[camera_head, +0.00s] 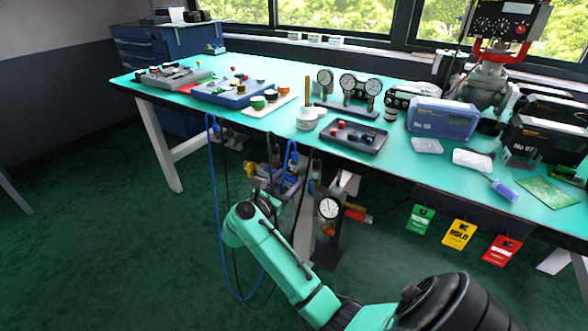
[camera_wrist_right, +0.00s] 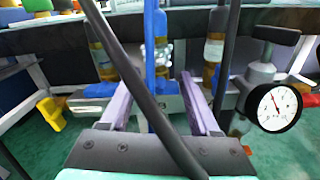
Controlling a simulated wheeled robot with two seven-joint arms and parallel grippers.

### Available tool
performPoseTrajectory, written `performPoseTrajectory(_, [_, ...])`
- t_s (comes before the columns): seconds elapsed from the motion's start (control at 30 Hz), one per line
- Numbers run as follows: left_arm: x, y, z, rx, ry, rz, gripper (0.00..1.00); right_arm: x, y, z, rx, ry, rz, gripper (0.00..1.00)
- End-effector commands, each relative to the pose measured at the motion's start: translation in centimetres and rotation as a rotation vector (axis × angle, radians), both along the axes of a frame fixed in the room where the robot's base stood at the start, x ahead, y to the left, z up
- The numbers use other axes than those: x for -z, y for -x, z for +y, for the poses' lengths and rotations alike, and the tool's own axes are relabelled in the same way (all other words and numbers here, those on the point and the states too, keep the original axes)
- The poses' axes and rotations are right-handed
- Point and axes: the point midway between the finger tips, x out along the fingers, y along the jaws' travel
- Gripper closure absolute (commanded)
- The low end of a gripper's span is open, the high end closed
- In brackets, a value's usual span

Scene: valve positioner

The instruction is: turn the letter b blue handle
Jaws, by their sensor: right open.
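My right gripper (camera_head: 268,174) reaches in under the front edge of the bench, at the pipework there. In the right wrist view its two fingers (camera_wrist_right: 156,84) are spread, with no handle clearly held between them. A blue handle (camera_wrist_right: 98,90) shows just left of the left finger, beside a brass and grey valve body. More blue shows behind the fingers and around a vertical blue hose (camera_wrist_right: 154,40). No letter is legible, so I cannot tell which handle is b. Dark hoses cross in front of the gripper and hide part of the valves. My left gripper is out of view.
A pressure gauge (camera_wrist_right: 277,108) stands right of the gripper, below a black T-handle (camera_wrist_right: 276,35). A yellow handle (camera_wrist_right: 50,114) is at left. The teal bench top (camera_head: 240,125) overhangs the pipework. Green, yellow and red tags (camera_head: 459,234) hang at right. The floor at left is clear.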

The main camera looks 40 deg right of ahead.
Motion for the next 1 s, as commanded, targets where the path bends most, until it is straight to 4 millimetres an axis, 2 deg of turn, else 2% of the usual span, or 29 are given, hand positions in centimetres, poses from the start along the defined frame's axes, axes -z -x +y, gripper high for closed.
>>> performPoseTrajectory(0.17, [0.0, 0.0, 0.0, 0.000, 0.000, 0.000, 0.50, 0.1, 0.0, 0.0, 0.000, 0.000, 0.000, 0.38])
performPoseTrajectory(0.27, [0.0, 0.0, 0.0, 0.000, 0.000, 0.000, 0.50, 0.1, 0.0, 0.0, 0.000, 0.000, 0.001, 0.72])
performPoseTrajectory(0.33, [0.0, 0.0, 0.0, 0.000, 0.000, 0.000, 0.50, 0.1, 0.0, 0.0, 0.000, 0.000, 0.001, 0.99])
performPoseTrajectory(0.37, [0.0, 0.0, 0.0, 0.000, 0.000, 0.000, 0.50, 0.1, 0.0, 0.0, 0.000, 0.000, 0.001, 1.00])
performPoseTrajectory(0.47, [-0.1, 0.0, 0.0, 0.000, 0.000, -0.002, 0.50, 0.1, 0.0, 0.0, 0.000, 0.002, 0.022, 1.00])
performPoseTrajectory(0.67, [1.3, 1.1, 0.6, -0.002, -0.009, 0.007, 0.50, 0.1, 0.0, 0.0, 0.002, 0.045, 0.165, 1.00])
performPoseTrajectory(0.9, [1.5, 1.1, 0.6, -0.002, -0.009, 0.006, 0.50, 0.1, 0.0, 0.0, 0.001, 0.052, 0.176, 1.00])
performPoseTrajectory(0.93, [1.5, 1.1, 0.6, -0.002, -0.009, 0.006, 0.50, 0.2, 0.0, 0.0, 0.001, 0.052, 0.176, 0.46])
performPoseTrajectory(0.97, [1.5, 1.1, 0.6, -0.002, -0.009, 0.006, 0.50, 0.2, 0.0, 0.0, 0.001, 0.051, 0.175, 0.38])
performPoseTrajectory(1.0, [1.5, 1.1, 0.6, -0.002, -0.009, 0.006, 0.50, 0.1, 0.0, 0.0, 0.001, 0.051, 0.175, 0.38])
